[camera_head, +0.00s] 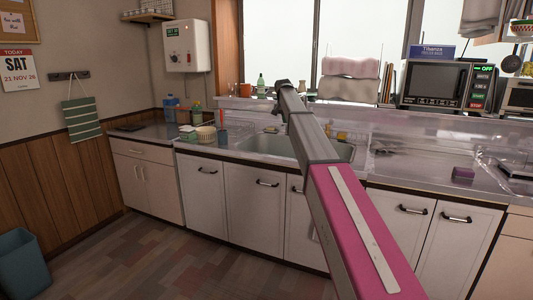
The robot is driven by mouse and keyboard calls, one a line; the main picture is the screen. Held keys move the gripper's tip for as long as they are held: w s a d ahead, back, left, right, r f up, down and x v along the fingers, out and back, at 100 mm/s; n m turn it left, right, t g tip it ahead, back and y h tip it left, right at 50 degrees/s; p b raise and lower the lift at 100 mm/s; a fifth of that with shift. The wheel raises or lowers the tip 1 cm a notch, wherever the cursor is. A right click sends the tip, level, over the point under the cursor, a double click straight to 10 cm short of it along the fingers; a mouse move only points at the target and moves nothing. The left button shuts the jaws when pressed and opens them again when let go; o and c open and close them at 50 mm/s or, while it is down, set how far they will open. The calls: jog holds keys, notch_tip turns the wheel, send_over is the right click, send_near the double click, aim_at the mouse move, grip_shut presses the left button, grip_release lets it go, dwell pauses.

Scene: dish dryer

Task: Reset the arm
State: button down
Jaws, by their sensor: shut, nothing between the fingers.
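My arm reaches from the bottom right of the head view up to the middle, with a pink link with a white stripe and grey links beyond it. My gripper (276,109) is small and dark at the far end of the arm, in front of the window ledge and above the left side of the sink. It is shut and holds nothing. Its fingers are small in this view, and the arm hides part of the sink and the cabinets behind it.
The sink (252,145) is set in a long counter (400,168) above white cabinets (255,197). Cups and bottles stand at the left, near a blue bottle (171,108). A microwave (433,84) stands back right. A purple block (463,174) lies on the right counter.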

jog(key=s+d+f+n+g, duration=0.15)
jog(key=s+d+f, duration=0.25)
jog(key=s+f, duration=1.35)
jog(key=s+d+f+n+g, duration=0.1)
jog(key=s+d+f+n, duration=0.15)
jog(key=s+f, duration=1.45)
jog(key=s+d+f, duration=0.1)
jog(key=s+f, duration=0.3)
jog(key=s, duration=0.5)
jog(key=s+d+f+y, duration=0.1)
jog(key=s+f, duration=0.4)
jog(key=s, duration=0.3)
jog(key=shift+s+d+f+g, duration=0.2)
jog(key=shift+s+d+g, duration=0.1)
jog(key=shift+s+g, duration=0.1)
